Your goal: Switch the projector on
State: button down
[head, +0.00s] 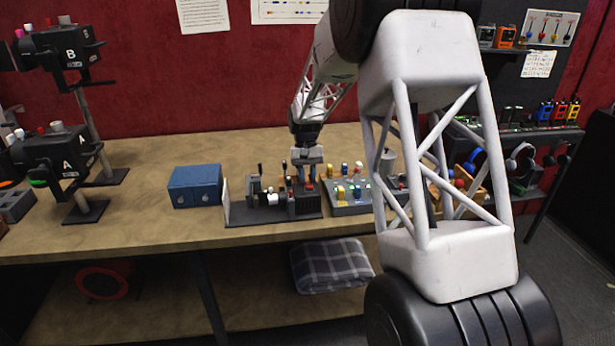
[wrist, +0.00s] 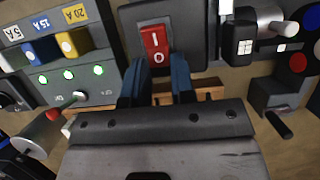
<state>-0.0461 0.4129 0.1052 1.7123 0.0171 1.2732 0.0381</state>
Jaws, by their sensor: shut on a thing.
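A red rocker switch (wrist: 154,42), marked I and O, sits in a dark grey housing (wrist: 189,16) in the wrist view. The I end is farther from my gripper and the O end nearer. I cannot tell which end is pressed in. In the head view my gripper (head: 308,178) points down at a dark device (head: 304,206) on the bench. I cannot make out a projector for certain.
A panel with fuses and lit green lamps (wrist: 69,74) lies left of the switch in the wrist view. Levers and knobs (wrist: 270,20) stand close on the right. In the head view a blue box (head: 195,186) stands left; the bench (head: 150,222) has bare room in front.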

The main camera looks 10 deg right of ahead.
aim_at(308, 183)
jog(key=shift+s, duration=0.1)
jog(key=shift+s+r+t, duration=0.2)
jog(key=shift+s+t, duration=0.05)
jog(key=shift+t, duration=0.8)
jog(key=shift+s+r+t, duration=0.15)
jog(key=shift+s+t, duration=0.1)
jog(key=shift+t, duration=0.8)
jog(key=c, duration=1)
grip_release()
jog(key=shift+o, duration=0.2)
jog(key=shift+r, duration=0.15)
notch_tip(308, 183, up, 8)
jog(key=shift+f, duration=0.2)
